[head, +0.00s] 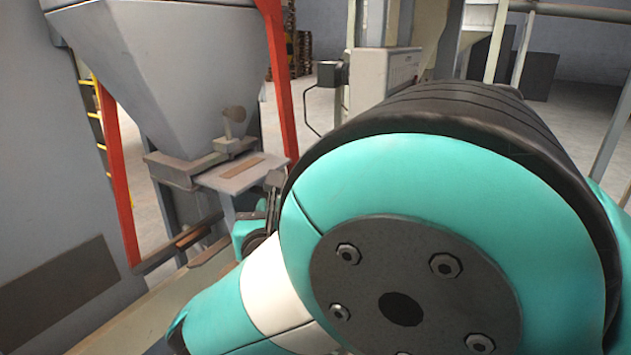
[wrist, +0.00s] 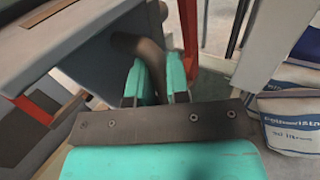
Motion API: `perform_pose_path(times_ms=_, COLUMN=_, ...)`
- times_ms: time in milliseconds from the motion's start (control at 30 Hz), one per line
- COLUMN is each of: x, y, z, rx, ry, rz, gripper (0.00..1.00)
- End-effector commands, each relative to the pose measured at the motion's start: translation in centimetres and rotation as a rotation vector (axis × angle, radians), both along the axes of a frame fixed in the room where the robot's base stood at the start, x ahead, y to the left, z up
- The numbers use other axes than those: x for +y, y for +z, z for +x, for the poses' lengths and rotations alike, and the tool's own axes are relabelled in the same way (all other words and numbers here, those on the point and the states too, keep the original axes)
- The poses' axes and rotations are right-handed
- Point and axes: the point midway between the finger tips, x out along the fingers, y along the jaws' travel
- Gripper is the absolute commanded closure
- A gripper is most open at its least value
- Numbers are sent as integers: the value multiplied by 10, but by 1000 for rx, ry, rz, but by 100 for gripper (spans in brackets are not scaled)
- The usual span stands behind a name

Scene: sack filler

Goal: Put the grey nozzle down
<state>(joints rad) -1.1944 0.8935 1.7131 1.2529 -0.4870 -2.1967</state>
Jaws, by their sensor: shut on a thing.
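My gripper (wrist: 157,82) shows in the wrist view with its two teal fingers closed around a brownish-grey, rounded thing, which I take to be the grey nozzle (wrist: 147,52). Its upper part bends left above the fingers, and its lower part is hidden between and behind them. In the head view my arm covers most of the right half, and only a small part of my wrist shows left of it. The held thing cannot be made out clearly there.
A grey hopper (head: 170,75) with red posts (head: 118,175) stands at the left in the head view. A small flat plate (head: 240,172) juts out below its outlet. White and blue sacks (wrist: 298,122) are stacked at the right in the wrist view. A grey control box (head: 380,78) stands behind my arm.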

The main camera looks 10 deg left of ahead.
Motion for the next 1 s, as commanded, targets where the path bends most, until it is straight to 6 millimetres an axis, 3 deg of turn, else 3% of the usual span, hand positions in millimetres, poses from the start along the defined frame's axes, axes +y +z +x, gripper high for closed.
perform_pose_path(times_ms=200, x=39, y=3, z=17, rx=-2, ry=-2, rz=4, gripper=100)
perform_pose_path(times_ms=467, x=56, y=2, z=24, rx=-2, ry=-3, rz=1, gripper=100)
perform_pose_path(times_ms=700, x=83, y=2, z=36, rx=-2, ry=-4, rz=2, gripper=100)
perform_pose_path(times_ms=1000, x=81, y=-1, z=36, rx=-2, ry=-4, rz=0, gripper=100)
